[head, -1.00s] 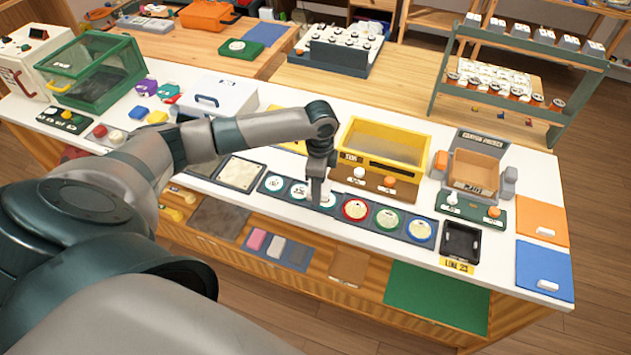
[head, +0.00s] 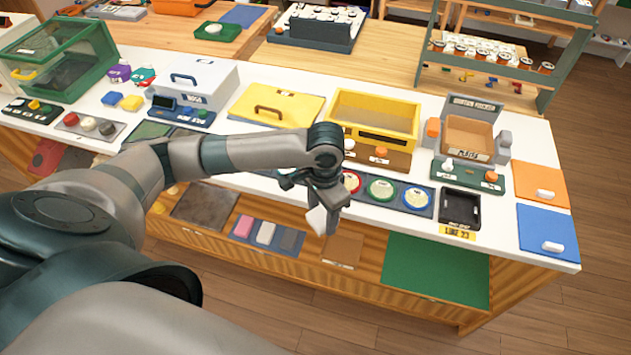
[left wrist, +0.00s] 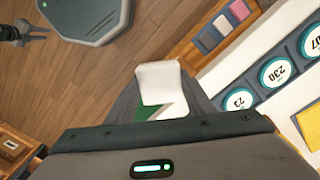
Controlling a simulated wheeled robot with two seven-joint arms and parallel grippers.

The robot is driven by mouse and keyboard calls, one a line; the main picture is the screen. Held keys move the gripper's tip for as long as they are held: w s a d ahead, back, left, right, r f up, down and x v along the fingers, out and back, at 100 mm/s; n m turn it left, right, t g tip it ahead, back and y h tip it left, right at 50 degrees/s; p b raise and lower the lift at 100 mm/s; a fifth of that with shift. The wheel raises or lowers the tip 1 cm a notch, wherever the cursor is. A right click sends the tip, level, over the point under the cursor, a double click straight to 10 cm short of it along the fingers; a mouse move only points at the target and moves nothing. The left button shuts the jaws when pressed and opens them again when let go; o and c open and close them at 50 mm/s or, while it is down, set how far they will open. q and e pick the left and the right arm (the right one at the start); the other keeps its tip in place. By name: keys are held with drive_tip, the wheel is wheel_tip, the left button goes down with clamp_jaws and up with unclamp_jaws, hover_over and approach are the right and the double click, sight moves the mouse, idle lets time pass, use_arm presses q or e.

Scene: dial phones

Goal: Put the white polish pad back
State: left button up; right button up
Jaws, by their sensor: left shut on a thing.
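My left gripper (head: 325,207) is shut on a white pad (head: 316,220). It holds the pad in the air off the counter's front edge, above the floor side of the lower shelf. In the left wrist view the white pad (left wrist: 158,82) sticks out from between the fingers. On the lower shelf a blue-grey mat (head: 290,251) bears a pink pad (head: 243,226), a pale pad (head: 265,233) and a grey pad (head: 286,240). A dark claw-like part at the left wrist view's upper left may be my right gripper (left wrist: 15,32); its fingers are unclear.
The white counter (head: 505,237) carries round numbered discs (head: 381,191), a black tray (head: 459,208) and a yellow bin (head: 374,115). A brown mat (head: 205,207) and a green mat (head: 435,270) lie on the lower shelf. The floor in front is open.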

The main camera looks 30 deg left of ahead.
use_arm(q)
drive_tip(key=s+d+f+n+b, duration=0.2)
drive_tip(key=s+d+n+b, duration=0.1)
drive_tip(key=s+d+n, duration=0.1)
drive_tip(key=shift+s+n+b, duration=0.4)
drive_tip(key=shift+s, duration=0.35)
drive_tip(key=shift+a, duration=0.15)
